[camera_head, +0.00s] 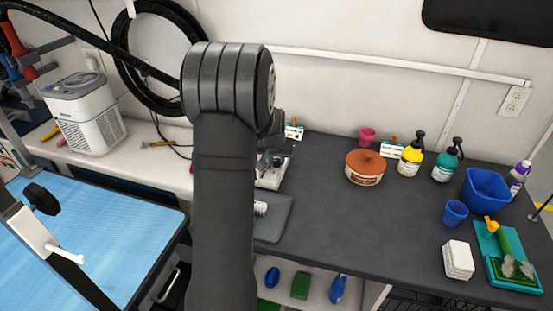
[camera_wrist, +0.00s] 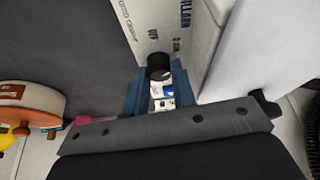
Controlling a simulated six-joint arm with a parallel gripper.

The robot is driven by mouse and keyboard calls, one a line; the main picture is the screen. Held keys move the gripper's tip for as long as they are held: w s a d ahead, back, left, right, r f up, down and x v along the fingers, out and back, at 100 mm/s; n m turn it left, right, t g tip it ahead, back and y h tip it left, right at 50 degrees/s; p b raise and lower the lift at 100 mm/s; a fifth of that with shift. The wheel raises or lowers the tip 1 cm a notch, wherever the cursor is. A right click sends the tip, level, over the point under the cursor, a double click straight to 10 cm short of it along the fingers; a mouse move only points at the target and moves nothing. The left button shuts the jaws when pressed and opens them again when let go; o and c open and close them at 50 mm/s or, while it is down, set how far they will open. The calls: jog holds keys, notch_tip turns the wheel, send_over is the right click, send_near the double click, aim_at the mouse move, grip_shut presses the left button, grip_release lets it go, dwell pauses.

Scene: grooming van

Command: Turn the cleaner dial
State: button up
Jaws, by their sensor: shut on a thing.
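The cleaner dial (camera_wrist: 159,64) is a short black knob on a white printed panel (camera_wrist: 150,25) in the wrist view. My gripper (camera_wrist: 158,80) has one blue finger on each side of the dial and is shut on it. The knob's top faces the camera; its pointer position cannot be made out. In the head view, my arm hides the dial and most of the white cleaner (camera_head: 272,172), which stands on the dark counter. My gripper is mostly hidden there too.
An orange-lidded tub (camera_head: 365,168) stands right of my arm, with yellow (camera_head: 411,158) and teal (camera_head: 447,162) pump bottles beyond it. A white air purifier (camera_head: 88,115) stands left. The middle of the dark counter (camera_head: 350,225) is clear.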

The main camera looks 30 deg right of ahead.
jog(key=shift+m, duration=0.3)
jog(key=shift+w+a+m+g+h, duration=0.1)
jog(key=shift+m+g+h, duration=0.3)
jog(key=shift+m, duration=0.85)
jog(key=shift+m+g+h, duration=0.2)
jog(key=shift+m+g, duration=0.3)
jog(key=shift+m, duration=0.75)
jog(key=o, duration=0.7)
